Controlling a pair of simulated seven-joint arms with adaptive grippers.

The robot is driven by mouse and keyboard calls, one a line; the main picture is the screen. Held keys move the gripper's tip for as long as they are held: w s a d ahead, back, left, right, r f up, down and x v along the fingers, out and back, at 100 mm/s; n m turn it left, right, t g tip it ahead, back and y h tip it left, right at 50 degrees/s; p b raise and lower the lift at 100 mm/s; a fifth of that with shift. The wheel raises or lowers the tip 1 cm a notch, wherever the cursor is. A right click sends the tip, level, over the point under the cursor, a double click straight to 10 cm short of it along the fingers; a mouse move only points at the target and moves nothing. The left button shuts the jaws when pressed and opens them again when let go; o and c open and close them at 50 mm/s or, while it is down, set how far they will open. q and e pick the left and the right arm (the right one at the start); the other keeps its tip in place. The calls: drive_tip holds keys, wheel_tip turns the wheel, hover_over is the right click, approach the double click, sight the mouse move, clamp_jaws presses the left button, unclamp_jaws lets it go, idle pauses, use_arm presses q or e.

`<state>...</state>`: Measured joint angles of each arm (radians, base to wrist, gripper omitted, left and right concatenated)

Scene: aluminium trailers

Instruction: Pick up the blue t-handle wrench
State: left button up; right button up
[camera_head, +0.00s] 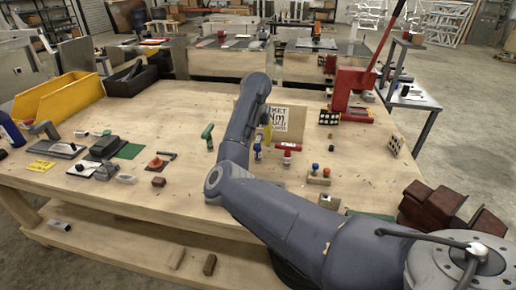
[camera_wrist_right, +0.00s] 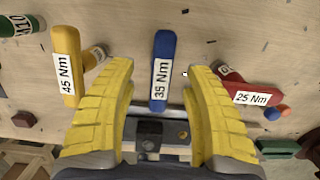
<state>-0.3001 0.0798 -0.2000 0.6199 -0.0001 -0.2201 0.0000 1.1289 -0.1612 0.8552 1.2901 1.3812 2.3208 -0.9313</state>
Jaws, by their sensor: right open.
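The blue t-handle wrench (camera_wrist_right: 163,70), with a white "35 Nm" label, shows in the right wrist view between the spread yellow fingers of my right gripper (camera_wrist_right: 158,68). The fingers stand apart on both sides of it, and I see no contact. In the head view a small part of the blue wrench (camera_head: 258,152) shows beside my right arm, which hides much of that area. The yellow of my right gripper (camera_head: 267,131) seems to show just above it. My left gripper is not in view.
A yellow "45 Nm" wrench (camera_wrist_right: 66,75) lies left of the blue one and a red "25 Nm" wrench (camera_wrist_right: 245,90) right. A green wrench (camera_head: 207,136) stands farther left. A cardboard sign (camera_head: 288,122) is behind.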

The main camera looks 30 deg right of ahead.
drive_tip(key=shift+w+d+f, duration=0.15)
drive_tip(key=shift+f, duration=0.95)
drive_tip(key=shift+w+d+f, duration=0.1)
drive_tip(key=shift+f, duration=0.95)
drive_tip(key=shift+c, duration=0.5)
clamp_jaws()
